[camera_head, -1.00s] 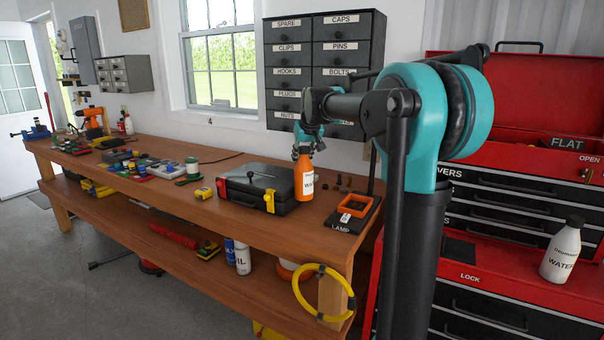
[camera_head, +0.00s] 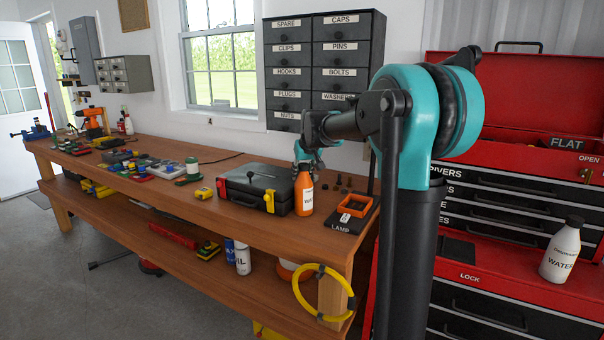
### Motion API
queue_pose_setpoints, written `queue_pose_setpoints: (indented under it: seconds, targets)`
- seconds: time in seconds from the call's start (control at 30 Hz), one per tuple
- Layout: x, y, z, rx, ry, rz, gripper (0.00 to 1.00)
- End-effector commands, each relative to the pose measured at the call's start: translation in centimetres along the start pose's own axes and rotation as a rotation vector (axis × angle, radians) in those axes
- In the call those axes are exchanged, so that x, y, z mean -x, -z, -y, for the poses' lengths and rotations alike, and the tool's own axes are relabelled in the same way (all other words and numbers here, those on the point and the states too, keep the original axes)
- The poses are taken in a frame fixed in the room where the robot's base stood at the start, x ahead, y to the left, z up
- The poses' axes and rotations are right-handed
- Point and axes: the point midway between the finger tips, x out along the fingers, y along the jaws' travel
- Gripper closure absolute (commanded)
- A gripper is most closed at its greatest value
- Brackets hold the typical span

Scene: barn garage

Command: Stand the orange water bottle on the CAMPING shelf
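The orange water bottle (camera_head: 304,194) is upright over the workbench, just right of the black case. Its base appears at or very near the bench top; I cannot tell whether it touches. My gripper (camera_head: 306,167) is at the bottle's top, coming from above. It appears shut around the bottle's neck, though the fingers are small and partly merge with the bottle's top. No shelf marked CAMPING shows in this view.
Labelled drawers (camera_head: 318,60) hang behind.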

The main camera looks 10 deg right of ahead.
Motion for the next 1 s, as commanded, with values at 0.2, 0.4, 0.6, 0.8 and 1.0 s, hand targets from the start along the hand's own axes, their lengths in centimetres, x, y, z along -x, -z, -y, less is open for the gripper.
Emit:
queue_pose_setpoints:
  seconds: [0.2,0.4,0.6,0.8,1.0]
  targets:
    - [0.0,0.0,0.0,0.0,0.0,0.0,0.5]
    - [0.2,0.1,0.0,0.0,0.0,0.0,0.5]
    - [2.4,0.1,0.0,0.0,0.0,0.0,0.5]
    - [6.6,0.1,0.0,0.0,0.0,0.0,0.5]
    - [10.1,0.1,0.0,0.0,0.0,0.0,0.5]
